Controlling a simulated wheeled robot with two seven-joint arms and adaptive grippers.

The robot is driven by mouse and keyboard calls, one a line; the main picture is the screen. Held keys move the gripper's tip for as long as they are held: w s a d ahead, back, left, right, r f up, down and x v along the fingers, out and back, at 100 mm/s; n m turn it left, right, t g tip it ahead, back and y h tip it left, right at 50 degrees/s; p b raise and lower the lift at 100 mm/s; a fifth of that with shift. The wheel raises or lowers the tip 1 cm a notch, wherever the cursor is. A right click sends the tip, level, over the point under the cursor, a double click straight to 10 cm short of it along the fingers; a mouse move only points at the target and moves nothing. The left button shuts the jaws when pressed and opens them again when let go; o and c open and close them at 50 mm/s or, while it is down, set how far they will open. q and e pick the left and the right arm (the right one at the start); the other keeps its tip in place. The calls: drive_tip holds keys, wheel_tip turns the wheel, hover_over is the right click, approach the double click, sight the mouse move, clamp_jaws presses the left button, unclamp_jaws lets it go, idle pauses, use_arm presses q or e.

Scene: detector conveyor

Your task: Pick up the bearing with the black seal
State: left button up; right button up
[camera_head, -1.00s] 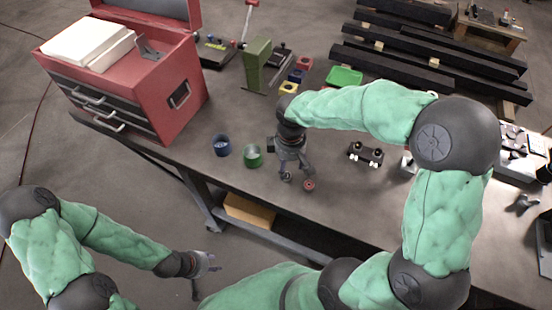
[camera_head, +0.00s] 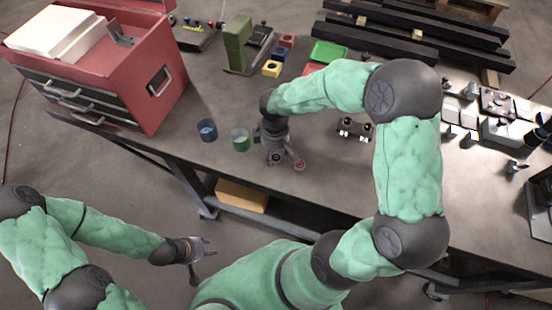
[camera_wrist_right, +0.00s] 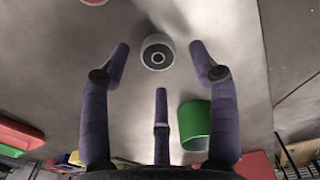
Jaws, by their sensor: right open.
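The bearing with the dark seal (camera_wrist_right: 157,55) lies on the bench, a light ring around a dark face. In the right wrist view it sits between the spread fingertips of my right gripper (camera_wrist_right: 159,64), with no finger visibly closed on it. In the head view the bearing (camera_head: 277,157) is partly hidden among the fingers of my right gripper (camera_head: 281,155), which is open. A second bearing with a red seal (camera_head: 299,165) lies just to its right. Its edge shows at the top of the right wrist view (camera_wrist_right: 94,2). My left gripper (camera_head: 200,252) is open and empty, off the bench.
A green cup (camera_head: 239,145) and a blue cup (camera_head: 206,133) stand left of my right gripper. The green cup (camera_wrist_right: 195,127) is close to a finger in the wrist view. A black fixture (camera_head: 354,131) lies to the right. A red toolbox (camera_head: 145,75) stands at the left.

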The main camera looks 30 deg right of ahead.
drive_tip(key=shift+f, duration=0.95)
clamp_jaws()
drive_tip(key=shift+r, duration=0.1)
